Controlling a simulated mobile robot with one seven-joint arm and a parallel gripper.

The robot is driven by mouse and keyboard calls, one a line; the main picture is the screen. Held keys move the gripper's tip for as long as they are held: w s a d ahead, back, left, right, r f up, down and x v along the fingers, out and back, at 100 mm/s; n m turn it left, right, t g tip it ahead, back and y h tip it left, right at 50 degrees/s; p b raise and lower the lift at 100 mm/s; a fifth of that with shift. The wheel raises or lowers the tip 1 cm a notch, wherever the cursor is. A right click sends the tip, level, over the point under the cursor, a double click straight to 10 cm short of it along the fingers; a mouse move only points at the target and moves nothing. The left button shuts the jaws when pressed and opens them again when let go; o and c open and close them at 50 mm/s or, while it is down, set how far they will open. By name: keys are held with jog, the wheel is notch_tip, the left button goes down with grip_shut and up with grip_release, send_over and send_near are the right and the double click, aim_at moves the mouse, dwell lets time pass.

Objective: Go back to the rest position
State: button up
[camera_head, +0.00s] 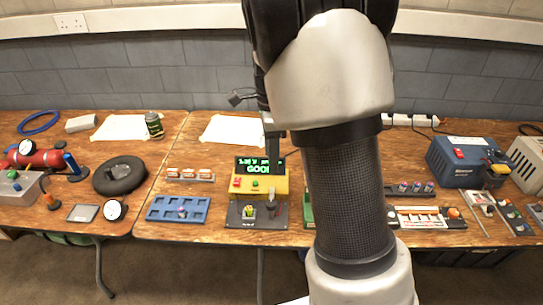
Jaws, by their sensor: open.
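My arm fills the middle of the head view, from the bottom edge to the top. My gripper (272,135) shows only in part at the arm's left side, pointing down above the yellow charger; it is open, and I see nothing held in it. The yellow charger (270,187) has a lit green display (259,167) and a dark front plate (243,222) with small items on it. The gripper overlaps the top of the display in the picture; I cannot tell the gap between them.
Left of the charger lie a blue compartment tray (160,213) and a black ring (119,175). Right of my arm are a blue power unit (457,167) and a white-topped strip (417,217). A grey block wall (150,72) stands behind the wooden tables.

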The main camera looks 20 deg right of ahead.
jog(key=s+a+r+n+t+p, duration=0.2)
jog(key=s+r+n+t+p, duration=0.3)
jog(key=s+r+n+p, duration=0.5)
jog(key=s+r+n, duration=0.9)
jog(key=s+r, duration=0.3)
jog(key=r, duration=0.2)
jog(key=shift+s+a+n+t+p, duration=0.25)
jog(key=shift+a+n+t+p, duration=0.05)
jog(key=shift+p, duration=0.05)
